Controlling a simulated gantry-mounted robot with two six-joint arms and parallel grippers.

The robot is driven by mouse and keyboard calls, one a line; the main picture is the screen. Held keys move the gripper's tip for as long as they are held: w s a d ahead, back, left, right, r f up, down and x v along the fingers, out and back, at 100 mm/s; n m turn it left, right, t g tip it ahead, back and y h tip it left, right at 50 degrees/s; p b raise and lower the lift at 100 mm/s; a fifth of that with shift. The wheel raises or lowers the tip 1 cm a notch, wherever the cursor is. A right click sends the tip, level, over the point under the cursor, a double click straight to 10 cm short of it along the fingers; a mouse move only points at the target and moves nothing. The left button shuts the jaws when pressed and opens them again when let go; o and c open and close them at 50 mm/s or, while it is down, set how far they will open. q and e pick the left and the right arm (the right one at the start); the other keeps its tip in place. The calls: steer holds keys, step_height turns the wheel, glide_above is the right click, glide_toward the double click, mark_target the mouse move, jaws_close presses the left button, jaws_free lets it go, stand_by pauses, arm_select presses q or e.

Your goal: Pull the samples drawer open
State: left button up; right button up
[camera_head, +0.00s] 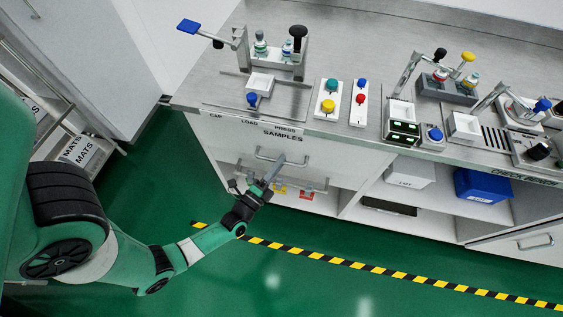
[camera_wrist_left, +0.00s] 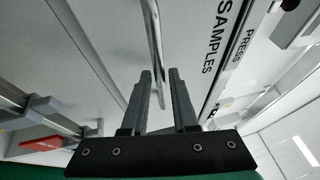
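The samples drawer (camera_head: 235,148) is a white front under the counter, labelled SAMPLES, and looks flush with the cabinet. It also fills much of the left wrist view (camera_wrist_left: 100,40). Its metal bar handle (camera_head: 283,159) shows in the left wrist view (camera_wrist_left: 154,40) as a bar running down into the gap between the fingers. My left gripper (camera_head: 277,165) is at the handle, with its two dark fingers apart. I cannot tell whether they touch the bar or how deep it sits between them. My right gripper is in neither view.
Below the drawer is a rail with yellow (camera_head: 280,189) and red (camera_head: 306,195) tags. The counter (camera_head: 205,92) above holds fixtures, buttons and bottles. Open shelves to the right hold a blue bin (camera_head: 483,186) and a LOT box (camera_head: 409,172). The green floor in front is clear.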

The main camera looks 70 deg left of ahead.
arm_select(q)
steer(key=shift+w+a+r, duration=0.15)
steer(key=shift+w+a, duration=0.2)
steer(key=shift+w, duration=0.15)
steer(key=shift+c, duration=0.3)
jaws_close()
stand_by(0.8)
